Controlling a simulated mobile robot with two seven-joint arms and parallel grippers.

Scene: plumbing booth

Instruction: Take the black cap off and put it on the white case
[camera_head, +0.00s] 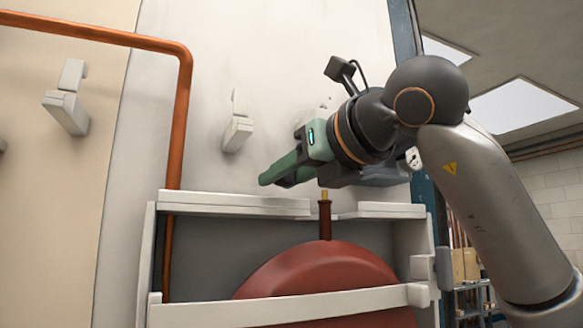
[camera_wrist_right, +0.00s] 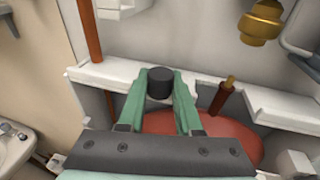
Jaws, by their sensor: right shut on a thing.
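My right gripper (camera_head: 268,179) is shut on the black cap (camera_wrist_right: 160,84). In the right wrist view the cap sits between the green fingertips (camera_wrist_right: 159,88). In the head view the fingers hide the cap. The gripper is just above the top ledge of the white case (camera_head: 235,201), left of the bare pipe end. In the right wrist view the cap overlaps the case's top edge (camera_wrist_right: 110,82); I cannot tell if they touch. The brown pipe (camera_head: 325,221) stands upright with an uncovered brass tip (camera_head: 325,195); it also shows in the right wrist view (camera_wrist_right: 222,98). My left gripper is not in view.
A red rounded tank (camera_head: 318,268) sits inside the case. A copper pipe (camera_head: 182,120) runs down at the left. White wall brackets (camera_head: 237,133) stick out above the case. A brass fitting (camera_wrist_right: 260,24) hangs at the top right of the right wrist view.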

